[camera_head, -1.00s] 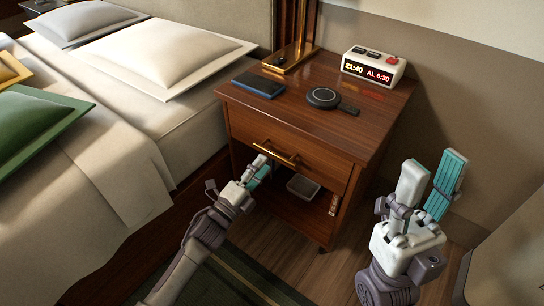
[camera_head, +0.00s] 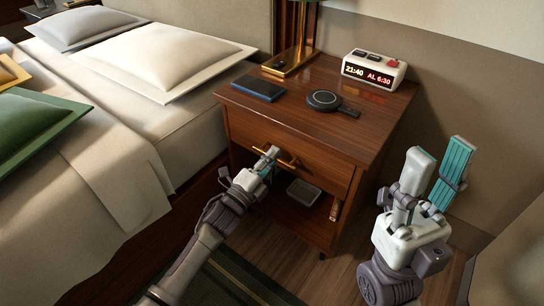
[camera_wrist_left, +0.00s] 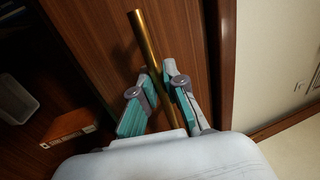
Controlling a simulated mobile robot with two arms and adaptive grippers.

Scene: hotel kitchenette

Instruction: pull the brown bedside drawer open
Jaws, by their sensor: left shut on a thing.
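The brown bedside drawer (camera_head: 308,160) is the top part of the wooden nightstand, and its front looks flush with the frame. A brass bar handle (camera_head: 288,161) runs across it. My left gripper (camera_head: 270,157) is at the handle's left part. In the left wrist view, the brass handle (camera_wrist_left: 148,50) passes between the two teal-padded fingers of my left gripper (camera_wrist_left: 160,75), which are shut on it. My right gripper (camera_head: 438,168) is open and empty, raised to the right of the nightstand.
On the nightstand top (camera_head: 340,130) are a dark blue book (camera_head: 259,88), a round black charger (camera_head: 323,99), an alarm clock (camera_head: 373,69) and a brass lamp base (camera_head: 290,65). A grey box (camera_head: 303,192) sits on the open shelf below. The bed (camera_head: 110,150) is close on the left.

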